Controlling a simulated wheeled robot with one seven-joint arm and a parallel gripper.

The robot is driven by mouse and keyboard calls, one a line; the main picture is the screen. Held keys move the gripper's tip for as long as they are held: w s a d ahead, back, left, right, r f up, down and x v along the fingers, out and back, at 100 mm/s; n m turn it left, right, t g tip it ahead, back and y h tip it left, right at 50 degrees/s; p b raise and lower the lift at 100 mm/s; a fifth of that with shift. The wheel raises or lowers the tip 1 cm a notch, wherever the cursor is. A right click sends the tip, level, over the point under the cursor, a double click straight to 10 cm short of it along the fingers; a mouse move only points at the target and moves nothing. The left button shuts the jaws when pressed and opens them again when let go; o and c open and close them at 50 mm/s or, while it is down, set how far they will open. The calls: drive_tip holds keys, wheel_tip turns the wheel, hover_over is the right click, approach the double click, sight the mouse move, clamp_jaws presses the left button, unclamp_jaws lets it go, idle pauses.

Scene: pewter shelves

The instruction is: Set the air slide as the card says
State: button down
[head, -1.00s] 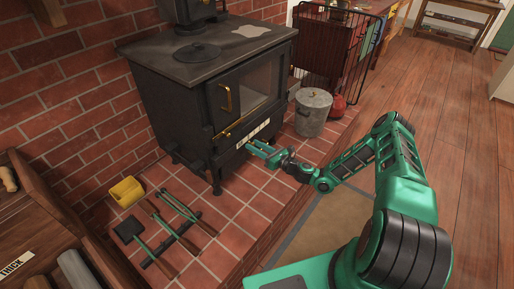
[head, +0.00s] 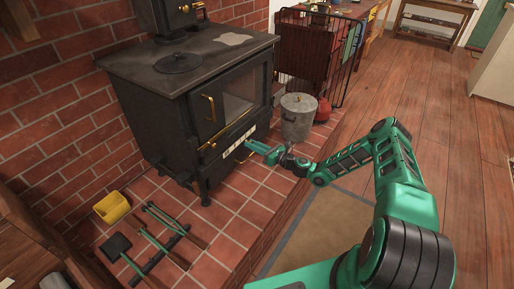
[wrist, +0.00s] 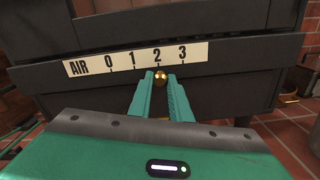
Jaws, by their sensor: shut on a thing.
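The air slide's brass knob (wrist: 160,76) sits on the front of the black stove (head: 190,95), below a white scale strip (wrist: 140,56) marked AIR, 0, 1, 2, 3. In the wrist view the knob lies under the 2. My gripper (wrist: 161,82) is shut on the knob, one green finger on each side. In the head view my gripper (head: 254,146) reaches the stove's lower front, by the right end of the strip, and the knob is too small to make out. I cannot make out a card with a readable setting.
A lidded grey bucket (head: 298,116) stands on the tiled hearth right of my gripper, with a red pot (head: 322,109) behind it. A black fireguard (head: 312,50) stands behind.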

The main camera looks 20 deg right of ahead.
drive_tip(key=shift+d+f, duration=0.1)
drive_tip(key=shift+d, duration=0.05)
drive_tip(key=c, duration=1.6)
unclamp_jaws()
drive_tip(key=shift+c, duration=0.2)
drive_tip(key=v, duration=1)
drive_tip(key=shift+s+d, duration=0.25)
